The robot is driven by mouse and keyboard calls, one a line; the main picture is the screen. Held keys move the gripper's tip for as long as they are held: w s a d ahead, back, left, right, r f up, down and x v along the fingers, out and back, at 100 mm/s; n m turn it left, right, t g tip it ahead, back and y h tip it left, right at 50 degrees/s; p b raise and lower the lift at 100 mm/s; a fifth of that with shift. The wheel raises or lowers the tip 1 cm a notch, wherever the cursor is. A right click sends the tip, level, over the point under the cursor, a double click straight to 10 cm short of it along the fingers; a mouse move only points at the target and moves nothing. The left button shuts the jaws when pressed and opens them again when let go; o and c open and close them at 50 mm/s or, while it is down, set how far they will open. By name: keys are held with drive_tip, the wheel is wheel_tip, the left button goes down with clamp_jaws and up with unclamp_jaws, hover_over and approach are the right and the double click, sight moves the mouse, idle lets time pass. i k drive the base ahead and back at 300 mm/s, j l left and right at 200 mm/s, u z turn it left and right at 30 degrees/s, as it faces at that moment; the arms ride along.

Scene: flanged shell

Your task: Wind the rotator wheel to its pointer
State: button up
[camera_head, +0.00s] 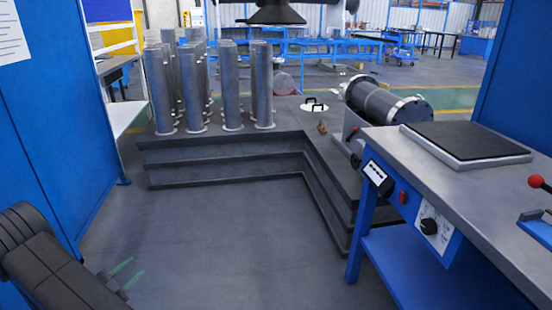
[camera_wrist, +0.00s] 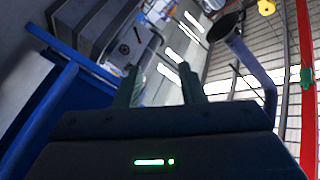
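My gripper (camera_head: 126,273) is at the lower left in the head view, above the grey floor and well away from the bench and the shell. In the wrist view its two fingers (camera_wrist: 160,80) stand apart with nothing between them. The dark flanged shell (camera_head: 376,102) lies on its side on a grey stand at centre right. A small lever with a red knob (camera_head: 353,132) shows by the stand. I cannot clearly make out the rotator wheel or its pointer. A black knob (camera_head: 429,227) sits on a white plate on the bench front.
A blue-framed bench (camera_head: 462,205) with a black pad (camera_head: 468,140) stands at the right. A stepped dark platform (camera_head: 225,150) carries several upright metal cylinders (camera_head: 262,85). A blue panel (camera_head: 45,120) stands at the left. The middle floor (camera_head: 235,240) is clear.

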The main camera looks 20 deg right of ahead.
sight(356, 161)
drive_tip(key=i+l+z, duration=0.2)
drive_tip(key=z, duration=0.2)
drive_tip(key=i+l+z, duration=0.15)
drive_tip(key=z, duration=0.25)
drive_tip(key=i+z, duration=0.55)
drive_tip(key=z, duration=0.25)
drive_tip(key=i+j+z, duration=0.1)
drive_tip(key=i, duration=0.3)
drive_tip(key=i+j, duration=0.2)
drive_tip(key=i, duration=0.25)
drive_tip(key=l+z, duration=0.05)
